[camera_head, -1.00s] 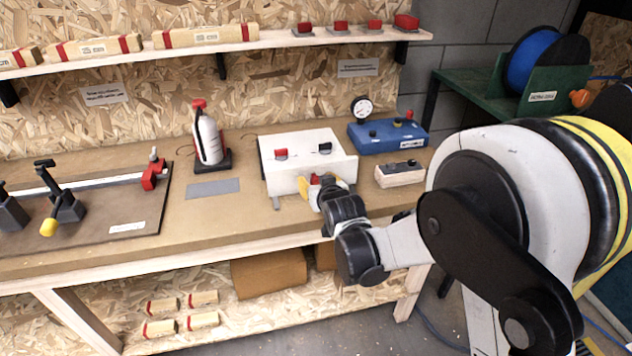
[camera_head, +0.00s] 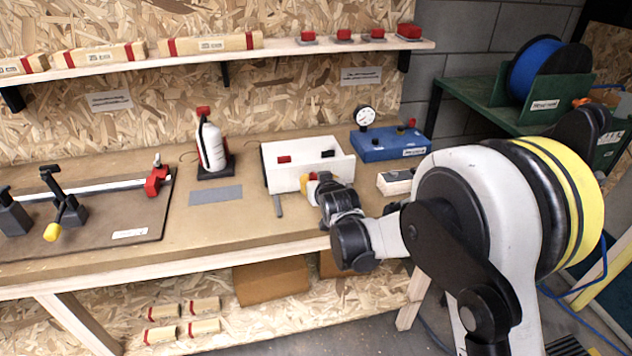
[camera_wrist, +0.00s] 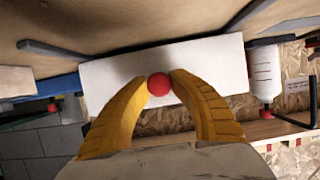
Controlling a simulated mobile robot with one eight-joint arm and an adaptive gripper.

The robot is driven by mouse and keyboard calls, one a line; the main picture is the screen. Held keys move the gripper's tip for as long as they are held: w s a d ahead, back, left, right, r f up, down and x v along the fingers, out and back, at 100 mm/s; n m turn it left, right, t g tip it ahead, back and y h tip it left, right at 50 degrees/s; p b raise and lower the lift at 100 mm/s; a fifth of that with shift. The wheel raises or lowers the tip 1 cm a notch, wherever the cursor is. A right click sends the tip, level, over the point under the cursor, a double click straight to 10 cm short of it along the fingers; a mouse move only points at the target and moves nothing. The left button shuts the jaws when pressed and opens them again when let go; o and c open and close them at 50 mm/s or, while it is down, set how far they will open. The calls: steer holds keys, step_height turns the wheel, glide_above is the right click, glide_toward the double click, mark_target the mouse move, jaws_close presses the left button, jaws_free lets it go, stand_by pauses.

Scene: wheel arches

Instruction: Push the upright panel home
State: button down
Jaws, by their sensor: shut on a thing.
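The white upright panel (camera_head: 290,181) stands on the workbench, with white surfaces behind it and red and black blocks (camera_head: 328,154) showing above its top edge. My gripper (camera_head: 311,183) is in front of the panel's middle. Its yellow fingers (camera_wrist: 160,92) are shut on a round red knob (camera_wrist: 159,85) on the panel's face. The panel also shows broad and plain in the wrist view (camera_wrist: 110,83). I cannot tell how much gap lies behind the panel.
A white bottle (camera_head: 210,147) stands left of the panel, and a blue box with a gauge (camera_head: 385,145) is behind right. A wooden block (camera_head: 393,186) lies close to my wrist on the right. A lever fixture (camera_head: 65,208) is at the left.

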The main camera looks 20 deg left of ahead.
steer(key=c, duration=1.1)
jaws_free()
steer(key=shift+w+a+r, duration=0.1)
steer(key=shift+w, duration=0.05)
steer(key=v, duration=1.2)
